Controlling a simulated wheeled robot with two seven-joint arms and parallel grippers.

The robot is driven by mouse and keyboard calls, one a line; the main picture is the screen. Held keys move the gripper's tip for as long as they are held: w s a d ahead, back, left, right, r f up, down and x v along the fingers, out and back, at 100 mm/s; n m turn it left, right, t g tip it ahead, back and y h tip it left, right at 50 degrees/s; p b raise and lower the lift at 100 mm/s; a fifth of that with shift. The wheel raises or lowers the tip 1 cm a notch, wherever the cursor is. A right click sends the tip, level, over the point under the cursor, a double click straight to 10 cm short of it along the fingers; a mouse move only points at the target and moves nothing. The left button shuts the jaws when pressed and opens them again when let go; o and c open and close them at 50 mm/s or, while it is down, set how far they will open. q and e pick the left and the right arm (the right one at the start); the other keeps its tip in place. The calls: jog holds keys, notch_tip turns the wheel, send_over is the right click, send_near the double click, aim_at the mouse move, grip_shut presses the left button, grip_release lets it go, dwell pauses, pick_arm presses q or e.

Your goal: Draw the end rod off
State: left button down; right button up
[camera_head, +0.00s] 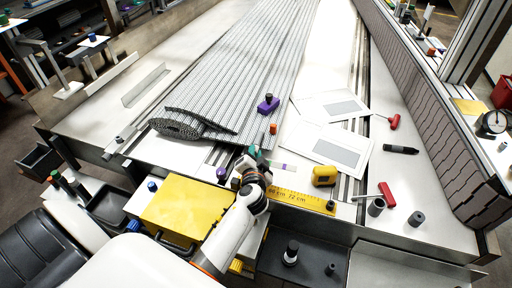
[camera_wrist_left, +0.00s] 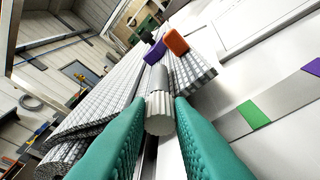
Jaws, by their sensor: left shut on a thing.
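My left gripper (camera_head: 257,156) is at the near end of the grey ribbed belt (camera_head: 235,75). In the left wrist view its two teal fingers (camera_wrist_left: 160,128) are closed around the ribbed grey knob (camera_wrist_left: 159,113) of the end rod. The thinner grey shaft of the rod (camera_wrist_left: 156,78) runs on from the knob along the belt edge. The gripper hides the rod in the head view. The belt's left near end is bunched in a roll (camera_head: 178,128). My right gripper is not in view.
A purple block (camera_head: 268,105) and an orange piece (camera_head: 273,129) are close beyond the gripper. White sheets (camera_head: 335,148), a yellow tape measure (camera_head: 324,175), a red-handled tool (camera_head: 387,194) and a black marker (camera_head: 401,149) lie to the right. A yellow box (camera_head: 182,208) stands at the front.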

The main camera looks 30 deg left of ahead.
pick_arm(q)
jog(key=shift+s, duration=0.15)
jog(key=shift+s+d+f+b, duration=0.15)
jog(key=shift+s+d, duration=0.25)
jog(key=shift+s, duration=0.85)
jog(key=shift+s+d+b, duration=0.25)
jog(key=shift+s+d, duration=0.15)
jog(key=shift+s, duration=0.85)
jog(key=shift+s+d+f+b, duration=0.15)
jog(key=shift+s+d, duration=0.25)
jog(key=shift+s, duration=0.85)
jog(key=shift+s+d+r, duration=0.1)
jog(key=shift+s+d, duration=0.05)
jog(key=shift+s, duration=0.3)
